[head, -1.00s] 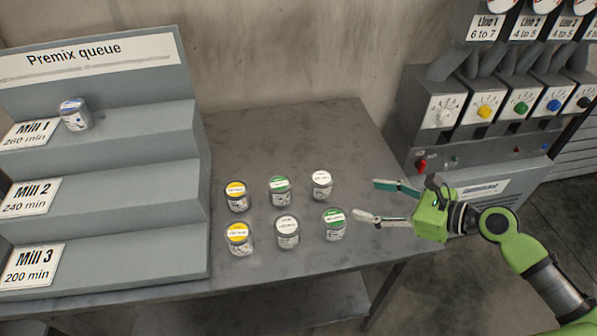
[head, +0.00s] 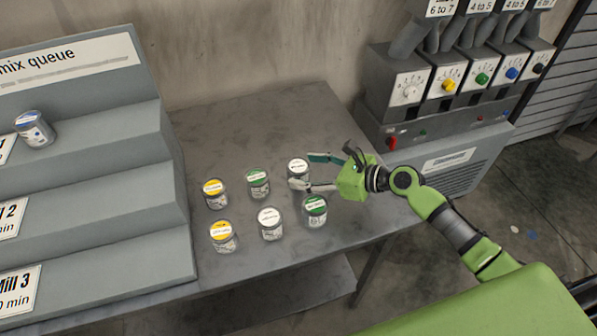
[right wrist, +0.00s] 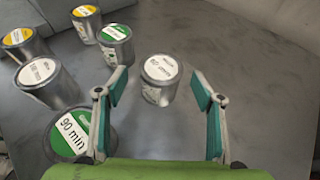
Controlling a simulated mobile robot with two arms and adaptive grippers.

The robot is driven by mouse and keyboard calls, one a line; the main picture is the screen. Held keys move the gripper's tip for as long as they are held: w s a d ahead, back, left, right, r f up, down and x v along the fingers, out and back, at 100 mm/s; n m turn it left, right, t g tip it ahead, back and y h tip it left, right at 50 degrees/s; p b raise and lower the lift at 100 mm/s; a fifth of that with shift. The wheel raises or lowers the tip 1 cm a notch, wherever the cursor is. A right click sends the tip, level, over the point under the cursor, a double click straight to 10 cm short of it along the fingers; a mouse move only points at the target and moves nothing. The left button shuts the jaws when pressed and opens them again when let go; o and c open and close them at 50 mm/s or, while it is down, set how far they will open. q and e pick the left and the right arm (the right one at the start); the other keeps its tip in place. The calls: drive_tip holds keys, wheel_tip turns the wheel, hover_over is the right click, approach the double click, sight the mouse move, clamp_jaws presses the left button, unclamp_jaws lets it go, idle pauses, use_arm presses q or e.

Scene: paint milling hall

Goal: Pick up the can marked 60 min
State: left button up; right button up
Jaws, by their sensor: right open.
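A can with a white lid label (head: 298,172) stands upright at the back right of the group of cans on the grey table. In the right wrist view this can (right wrist: 160,82) stands ahead, between the lines of my fingers; its label looks like 60 min, though the print is blurred. My right gripper (head: 306,171) is open, low beside the can, with its fingertips at the can's near side. In the right wrist view the gripper (right wrist: 160,100) shows a gap around the can and holds nothing. My left gripper is not in view.
A green-lidded can marked 90 min (right wrist: 72,135) stands close to the left finger. Another green can (head: 258,183), a white can (head: 270,222) and two yellow cans (head: 215,193) stand left. A stepped rack (head: 110,190) bounds the table's left side. The back of the table is clear.

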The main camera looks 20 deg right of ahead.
sight(298, 169)
drive_tip(key=x, duration=0.2)
drive_tip(key=shift+w+a+f, duration=0.15)
drive_tip(key=shift+w+a, duration=0.05)
drive_tip(key=shift+w, duration=0.15)
drive_tip(key=shift+w+a+f, duration=0.15)
drive_tip(key=shift+w+a, duration=0.05)
drive_tip(key=shift+w, duration=0.05)
drive_tip(key=shift+s, duration=0.1)
drive_tip(key=shift+c, duration=0.4)
drive_tip(key=c, duration=1.3)
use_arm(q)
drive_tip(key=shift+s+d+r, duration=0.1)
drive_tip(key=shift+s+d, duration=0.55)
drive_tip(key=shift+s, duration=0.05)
use_arm(e)
drive_tip(key=shift+o, duration=0.2)
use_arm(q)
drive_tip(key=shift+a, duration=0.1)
